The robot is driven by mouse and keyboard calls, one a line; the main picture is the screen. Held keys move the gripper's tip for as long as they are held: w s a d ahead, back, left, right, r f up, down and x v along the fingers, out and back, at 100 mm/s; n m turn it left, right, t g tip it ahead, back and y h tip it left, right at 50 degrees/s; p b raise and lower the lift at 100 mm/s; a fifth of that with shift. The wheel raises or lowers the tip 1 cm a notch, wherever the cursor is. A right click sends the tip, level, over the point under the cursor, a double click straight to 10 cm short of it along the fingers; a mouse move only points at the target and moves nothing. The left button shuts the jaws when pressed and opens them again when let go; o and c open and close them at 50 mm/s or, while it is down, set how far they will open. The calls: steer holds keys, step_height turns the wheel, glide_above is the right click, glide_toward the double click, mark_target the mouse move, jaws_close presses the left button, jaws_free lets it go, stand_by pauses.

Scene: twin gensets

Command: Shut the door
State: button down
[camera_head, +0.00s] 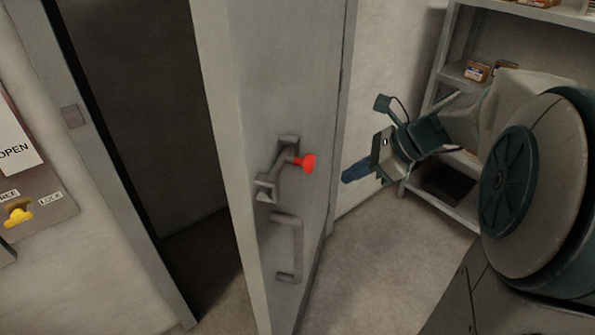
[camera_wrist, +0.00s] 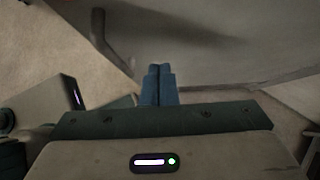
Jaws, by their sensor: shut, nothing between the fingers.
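The grey door (camera_head: 240,110) stands ajar in the middle of the head view, with a dark opening to its left. It has a latch handle (camera_head: 278,168) with a red knob (camera_head: 308,163), and a D-shaped pull handle (camera_head: 298,248) below. My gripper (camera_head: 345,176) is right of the red knob, in front of the door's face and apart from the knob. Its blue fingers are together and empty. In the wrist view my gripper (camera_wrist: 159,70) points at the grey door face (camera_wrist: 215,50); a handle (camera_wrist: 99,30) shows at upper left. Contact with the door cannot be told.
The door frame (camera_head: 110,160) stands left of the opening. A wall panel (camera_head: 35,205) with a yellow knob and an OPEN sign (camera_head: 14,145) are at far left. A shelf unit (camera_head: 440,85) with small boxes stands behind my arm. Bare floor (camera_head: 375,265) lies right of the door.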

mark_target(287, 194)
steer(key=x, duration=0.4)
steer(key=a+r+p+x, duration=0.1)
steer(key=x, duration=0.7)
steer(key=shift+w+a+r+p, duration=0.25)
steer(key=shift+w+r+p, duration=0.05)
steer(key=shift+w+r, duration=0.1)
steer(key=shift+w+a+f, duration=0.1)
steer(key=shift+w+a, duration=0.05)
steer(key=shift+a, duration=0.3)
